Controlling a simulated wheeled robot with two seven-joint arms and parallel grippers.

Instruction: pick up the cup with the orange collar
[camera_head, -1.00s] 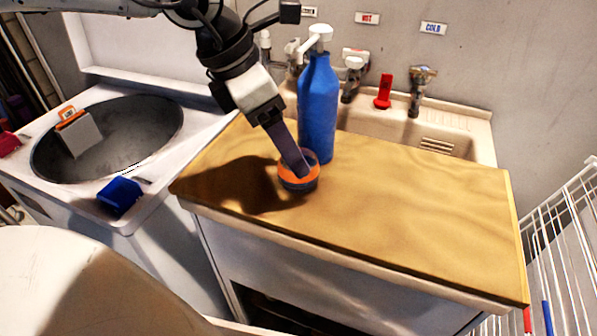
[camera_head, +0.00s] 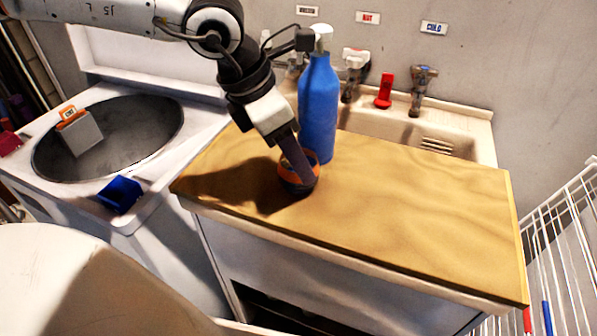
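The cup with the orange collar (camera_head: 302,187) is on the wooden board, in front of the blue bottle. Its lower part is dark and the orange band shows on both sides of my finger; it looks slightly tilted. My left gripper (camera_head: 299,168) comes down from the upper left, with its dark finger part at the cup, overlapping the rim and collar. The fingers are seen edge-on, so I cannot tell their gap or whether they grip the cup. My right gripper is not in view.
The blue bottle (camera_head: 319,110) with a white top stands close behind the cup. The wooden board (camera_head: 420,210) is clear to the right. Behind are the sink (camera_head: 465,130), taps and a red clip (camera_head: 384,91). A blue box (camera_head: 120,194) sits at the washer's edge; a white rack (camera_head: 565,245) is at right.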

